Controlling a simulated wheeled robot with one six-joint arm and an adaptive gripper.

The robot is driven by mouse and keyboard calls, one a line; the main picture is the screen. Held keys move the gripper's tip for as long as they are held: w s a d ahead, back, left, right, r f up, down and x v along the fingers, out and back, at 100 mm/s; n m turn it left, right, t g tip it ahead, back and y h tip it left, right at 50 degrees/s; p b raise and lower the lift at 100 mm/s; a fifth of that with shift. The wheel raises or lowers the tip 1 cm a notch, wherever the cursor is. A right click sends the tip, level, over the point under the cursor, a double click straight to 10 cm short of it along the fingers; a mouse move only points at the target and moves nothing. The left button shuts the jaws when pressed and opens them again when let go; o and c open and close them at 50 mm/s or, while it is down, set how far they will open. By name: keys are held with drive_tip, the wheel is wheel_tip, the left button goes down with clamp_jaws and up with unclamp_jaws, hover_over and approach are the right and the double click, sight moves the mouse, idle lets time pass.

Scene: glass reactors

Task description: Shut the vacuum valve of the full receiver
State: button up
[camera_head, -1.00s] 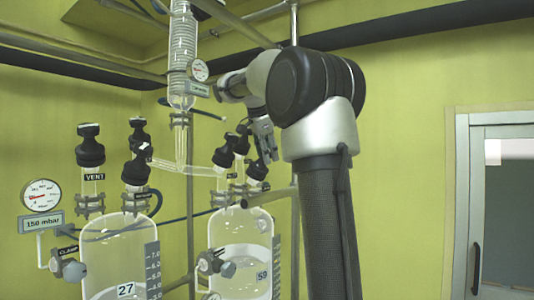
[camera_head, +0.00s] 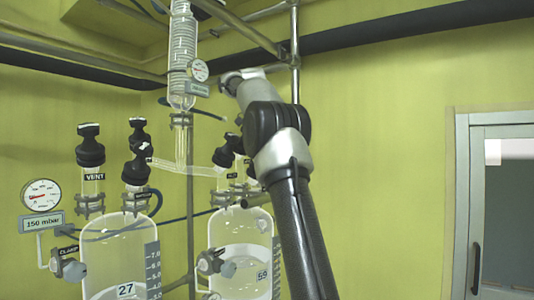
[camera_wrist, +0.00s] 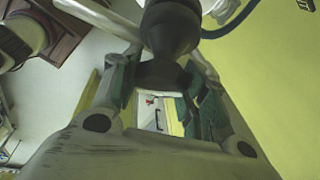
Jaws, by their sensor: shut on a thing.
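In the wrist view, my gripper (camera_wrist: 162,72) is shut on a black valve knob (camera_wrist: 170,28), with one finger on each side of its neck. In the head view the fingers are hidden behind my arm. Receiver 27 (camera_head: 110,262) stands at the left with a VENT valve (camera_head: 90,150) and a second black valve (camera_head: 137,168). Receiver 59 (camera_head: 230,232) stands to its right, with a black valve (camera_head: 223,157) beside my arm; its other valves are mostly covered. Both receivers show pale contents. I cannot read which valve I hold.
A dial gauge (camera_head: 41,195) with a 150 mbar plate stands at the far left. A glass coil condenser (camera_head: 182,55) and a smaller gauge (camera_head: 199,70) hang above. Metal posts and pipes stand close around. The wall right of my arm is clear up to a door (camera_head: 500,220).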

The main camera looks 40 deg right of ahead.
idle(0.4)
drive_tip(key=o, duration=1.1)
drive_tip(key=shift+c, duration=0.2)
